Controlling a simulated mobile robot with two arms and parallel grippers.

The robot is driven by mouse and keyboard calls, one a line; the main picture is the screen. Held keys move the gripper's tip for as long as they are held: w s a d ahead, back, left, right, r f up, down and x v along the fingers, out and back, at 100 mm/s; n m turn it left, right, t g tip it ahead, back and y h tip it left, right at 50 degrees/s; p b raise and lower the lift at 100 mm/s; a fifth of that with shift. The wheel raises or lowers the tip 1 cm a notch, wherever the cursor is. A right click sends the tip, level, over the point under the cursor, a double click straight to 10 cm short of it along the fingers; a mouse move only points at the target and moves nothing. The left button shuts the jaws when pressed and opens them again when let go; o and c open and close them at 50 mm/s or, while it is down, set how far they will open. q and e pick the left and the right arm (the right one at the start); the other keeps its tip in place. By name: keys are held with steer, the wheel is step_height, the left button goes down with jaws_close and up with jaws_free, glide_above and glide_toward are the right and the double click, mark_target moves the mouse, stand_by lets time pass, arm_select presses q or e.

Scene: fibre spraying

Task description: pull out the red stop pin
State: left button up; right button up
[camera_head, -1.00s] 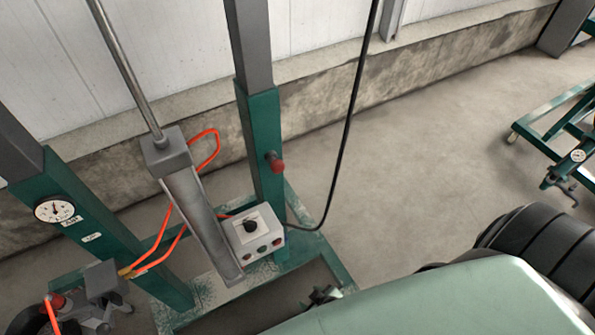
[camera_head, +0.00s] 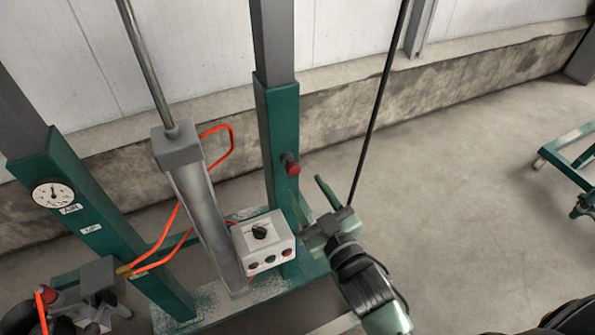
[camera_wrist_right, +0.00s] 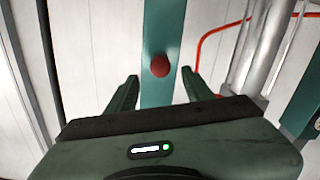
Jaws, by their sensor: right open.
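The red stop pin (camera_head: 291,168) sticks out of the right green post (camera_head: 281,125) in the head view. It also shows in the right wrist view (camera_wrist_right: 160,66), a round red knob on the green post, seen between and beyond my fingers. My right gripper (camera_head: 309,190) is open, just below and in front of the pin, its fingers spread to either side of the post's line. In the right wrist view the gripper (camera_wrist_right: 158,88) is empty and apart from the pin. My left gripper is not in view.
A control box (camera_head: 263,240) with a black knob stands left of my right gripper. A metal cylinder (camera_head: 203,215) and an orange hose (camera_head: 231,140) are further left. A black cable (camera_head: 378,100) hangs to the right. Open floor (camera_head: 480,180) lies at the right.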

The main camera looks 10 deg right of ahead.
mark_target(296, 173)
steer(key=w, duration=0.2)
steer(key=w+a, duration=0.1)
steer(key=w, duration=0.2)
steer(key=w+p, duration=0.1)
steer(key=w, duration=0.1)
steer(key=shift+w+a, duration=0.25)
jaws_close()
stand_by(1.1)
